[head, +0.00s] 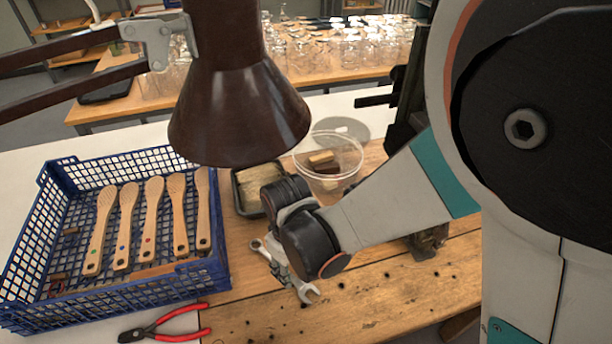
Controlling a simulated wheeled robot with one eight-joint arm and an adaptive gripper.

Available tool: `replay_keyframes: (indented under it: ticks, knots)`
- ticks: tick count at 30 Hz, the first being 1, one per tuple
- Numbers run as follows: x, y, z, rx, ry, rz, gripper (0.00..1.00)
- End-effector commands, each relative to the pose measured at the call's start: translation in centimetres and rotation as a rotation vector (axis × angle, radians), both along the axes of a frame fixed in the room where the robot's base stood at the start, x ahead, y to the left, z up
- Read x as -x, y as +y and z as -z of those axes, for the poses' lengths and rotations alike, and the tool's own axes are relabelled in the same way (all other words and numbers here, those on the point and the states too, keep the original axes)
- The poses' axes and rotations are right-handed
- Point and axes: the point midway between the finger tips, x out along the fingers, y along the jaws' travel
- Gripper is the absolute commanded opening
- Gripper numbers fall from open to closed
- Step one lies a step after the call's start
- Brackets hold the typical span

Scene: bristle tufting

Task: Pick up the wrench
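The wrench (308,293) is silver-grey, with its open jaw showing at the lower right and its other end at the upper left in the head view. It is at the wooden bench top, below my arm's black wrist. My gripper (284,272) points down at the wrench's middle and hides that part. The fingers are small and mostly covered by the wrist, so I cannot tell whether they are closed around the wrench or only over it. I also cannot tell whether the wrench touches the bench.
A blue crate (112,306) holding several wooden brush handles stands at left. Red-handled pliers (168,326) lie in front of it. A dark tray of bristles (246,203) and a clear bowl with blocks (346,183) sit behind my wrist. A brown lamp (240,110) hangs above.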

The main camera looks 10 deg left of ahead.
Motion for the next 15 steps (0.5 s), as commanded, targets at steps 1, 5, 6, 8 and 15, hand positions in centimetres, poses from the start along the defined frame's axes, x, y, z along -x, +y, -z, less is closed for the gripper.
replay_keyframes:
  ticks: [1,5,6,8,15]
  knots:
    - [-0.1,-0.1,0.9,0.000,0.000,0.001,0.40]
    - [-0.3,-0.4,2.9,0.000,0.000,0.002,0.40]
    - [-0.3,-0.3,3.4,0.000,0.000,0.001,0.40]
    - [-0.3,-0.3,4.1,0.000,0.000,0.001,0.40]
    - [-0.3,-0.3,4.4,0.000,0.000,0.002,0.40]
